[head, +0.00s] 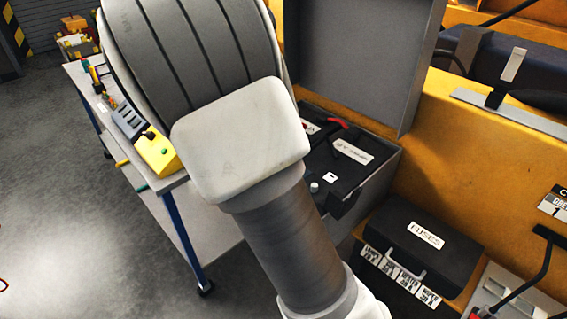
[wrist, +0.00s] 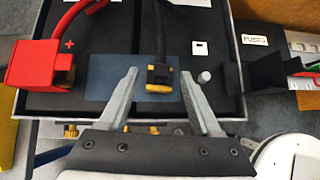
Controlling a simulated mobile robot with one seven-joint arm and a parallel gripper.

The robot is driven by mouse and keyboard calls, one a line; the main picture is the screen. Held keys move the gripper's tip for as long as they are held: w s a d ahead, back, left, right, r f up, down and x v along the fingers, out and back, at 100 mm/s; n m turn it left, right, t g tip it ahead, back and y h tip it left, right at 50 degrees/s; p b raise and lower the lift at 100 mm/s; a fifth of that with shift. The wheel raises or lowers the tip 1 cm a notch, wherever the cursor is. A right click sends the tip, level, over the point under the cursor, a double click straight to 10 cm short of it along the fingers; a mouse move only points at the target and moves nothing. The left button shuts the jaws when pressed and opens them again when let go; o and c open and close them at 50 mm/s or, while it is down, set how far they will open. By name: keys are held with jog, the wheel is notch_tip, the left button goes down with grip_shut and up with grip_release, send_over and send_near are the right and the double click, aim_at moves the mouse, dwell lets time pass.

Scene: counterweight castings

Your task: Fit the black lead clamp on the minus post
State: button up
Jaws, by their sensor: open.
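The black lead clamp (wrist: 160,78), with brass-coloured metal at its end, lies on a blue-grey patch (wrist: 103,84) on top of the battery (wrist: 100,22). Its black cable (wrist: 159,45) runs away from me. My gripper (wrist: 160,73) is open, with one finger on each side of the clamp and a gap on both sides. The bare grey minus post (wrist: 205,77) stands just right of the right finger, near a white minus label (wrist: 199,48). The post also shows in the head view (head: 314,187). My arm hides the clamp and gripper there.
A red clamp (wrist: 38,63) sits at the left by the plus mark. The battery lies in a grey box (head: 378,185) with its lid (head: 355,60) raised. A black fuse case (head: 428,245) stands right of it. A tool cart (head: 200,228) stands at left.

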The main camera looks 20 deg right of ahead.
jog(key=shift+x, duration=3.85)
jog(key=shift+s+a, duration=0.1)
jog(key=shift+s, duration=0.05)
jog(key=shift+c, duration=0.2)
grip_shut()
